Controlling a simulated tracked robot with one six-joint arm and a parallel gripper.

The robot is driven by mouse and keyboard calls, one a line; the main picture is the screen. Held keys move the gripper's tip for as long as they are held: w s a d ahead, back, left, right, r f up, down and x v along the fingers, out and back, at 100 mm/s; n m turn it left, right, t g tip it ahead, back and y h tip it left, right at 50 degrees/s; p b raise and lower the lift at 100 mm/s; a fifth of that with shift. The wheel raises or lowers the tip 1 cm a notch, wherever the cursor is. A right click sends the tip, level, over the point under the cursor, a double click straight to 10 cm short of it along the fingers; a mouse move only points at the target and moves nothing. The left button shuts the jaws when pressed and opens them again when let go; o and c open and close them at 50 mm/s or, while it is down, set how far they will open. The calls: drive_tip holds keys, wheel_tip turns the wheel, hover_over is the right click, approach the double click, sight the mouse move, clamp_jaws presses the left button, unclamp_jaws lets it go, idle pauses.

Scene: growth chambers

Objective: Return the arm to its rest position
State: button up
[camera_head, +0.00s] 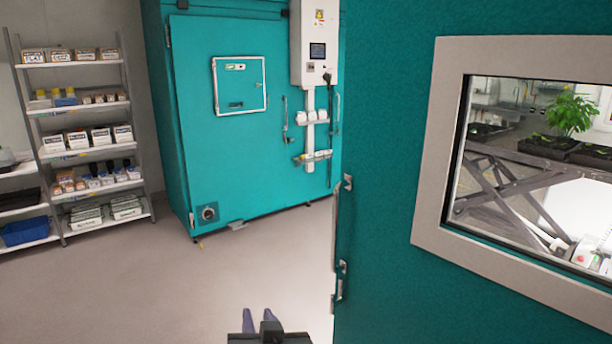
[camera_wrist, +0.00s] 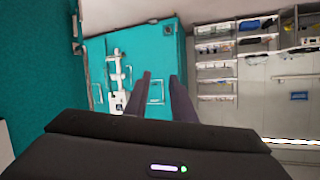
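My gripper (camera_head: 260,316) shows at the bottom edge of the head view, low and in front of me, with two purple-grey fingers pointing forward. In the wrist view the two fingers of my gripper (camera_wrist: 160,92) stand apart with a gap between them and nothing held. The rest of my arm is mostly outside the head view. The gripper is clear of the teal door and touches nothing that I can see.
A teal door (camera_head: 385,220) with a window (camera_head: 535,170) and handle stands close on the right. A teal chamber (camera_head: 215,110) with a control box (camera_head: 315,45) is at the back. Stocked shelves (camera_head: 85,105) stand at left. The grey floor (camera_head: 200,285) between is clear.

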drive_tip(key=s+d+f+n+g, duration=0.1)
drive_tip(key=s+d+f+g, duration=0.2)
drive_tip(key=s+g, duration=0.15)
drive_tip(key=s+d+f+n+g, duration=0.1)
drive_tip(key=s+d+f+g, duration=0.15)
drive_tip(key=s, duration=0.35)
drive_tip(key=s+d+r+m+h, duration=0.1)
drive_tip(key=s+d+r+h, duration=0.1)
drive_tip(key=d, duration=0.7)
drive_tip(key=s+d+r+m+h, duration=0.2)
drive_tip(key=s+d, duration=0.1)
drive_tip(key=d, duration=0.7)
drive_tip(key=shift+s+d+r+g, duration=0.15)
drive_tip(key=shift+r+g, duration=0.05)
drive_tip(key=shift+g, duration=0.2)
